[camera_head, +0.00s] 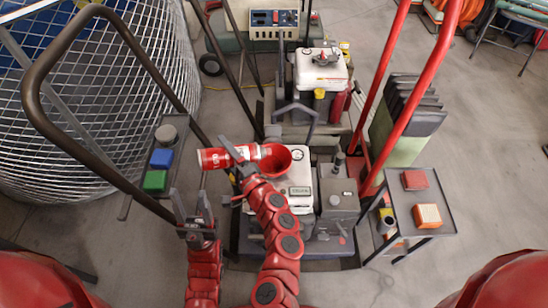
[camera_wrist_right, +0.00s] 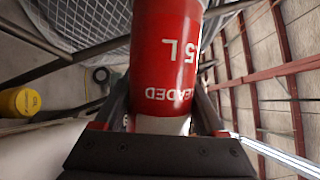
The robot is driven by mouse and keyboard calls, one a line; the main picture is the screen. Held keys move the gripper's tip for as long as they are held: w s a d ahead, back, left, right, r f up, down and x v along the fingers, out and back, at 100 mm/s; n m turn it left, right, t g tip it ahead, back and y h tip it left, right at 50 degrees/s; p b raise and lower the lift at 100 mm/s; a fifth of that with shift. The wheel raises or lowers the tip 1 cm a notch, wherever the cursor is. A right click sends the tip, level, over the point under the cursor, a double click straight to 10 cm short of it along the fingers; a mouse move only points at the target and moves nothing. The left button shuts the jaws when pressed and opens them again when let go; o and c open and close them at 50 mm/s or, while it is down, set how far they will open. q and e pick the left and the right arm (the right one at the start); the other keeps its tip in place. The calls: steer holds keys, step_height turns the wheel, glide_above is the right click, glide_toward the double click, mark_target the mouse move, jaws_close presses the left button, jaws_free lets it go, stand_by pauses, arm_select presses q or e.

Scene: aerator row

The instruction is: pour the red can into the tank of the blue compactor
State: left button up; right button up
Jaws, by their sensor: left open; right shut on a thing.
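The red can (camera_head: 216,158) lies almost level in the air, with white bands and lettering. My right gripper (camera_head: 236,156) is shut on it; the wrist view shows the can (camera_wrist_right: 166,65) between the fingers. The can's right end is close to the mouth of a red funnel (camera_head: 277,163); I cannot tell whether they touch. The funnel is above the near machine, which has a white tank (camera_head: 294,181) and a dark bluish base (camera_head: 252,243). The funnel's lower end is hidden, and no flow shows. My left gripper (camera_head: 193,207) is open and empty, below the can.
A second machine with a white top (camera_head: 322,66) stands behind. A brown bar handle (camera_head: 65,135) and a red frame (camera_head: 402,100) flank the near machine. A wire mesh cage (camera_head: 110,85) fills the left. A grey side shelf (camera_head: 433,188) holds red and orange blocks.

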steer(key=shift+d+r+m+t+b, duration=0.2)
steer(key=shift+m+t+b, duration=0.1)
steer(key=shift+m+b, duration=0.3)
stand_by(1.5)
steer(key=shift+w+d+r+m+t, duration=0.15)
steer(key=shift+d+r+m+t, duration=0.1)
steer(key=shift+d+r+m, duration=0.35)
steer(key=shift+w+d+r+m+t, duration=0.15)
steer(key=shift+d+r+m+t, duration=0.1)
steer(key=shift+r+m, duration=0.55)
stand_by(0.6)
steer(key=shift+r, duration=0.1)
steer(key=shift+w+d+r+m+t, duration=0.1)
steer(key=shift+d+r+m+t, duration=0.15)
steer(key=shift+d+r+m, duration=0.3)
steer(key=shift+w+d+r+m+t, duration=0.1)
steer(key=shift+d+r+m+t, duration=0.2)
steer(key=shift+m, duration=0.35)
steer(key=shift+r, duration=0.1)
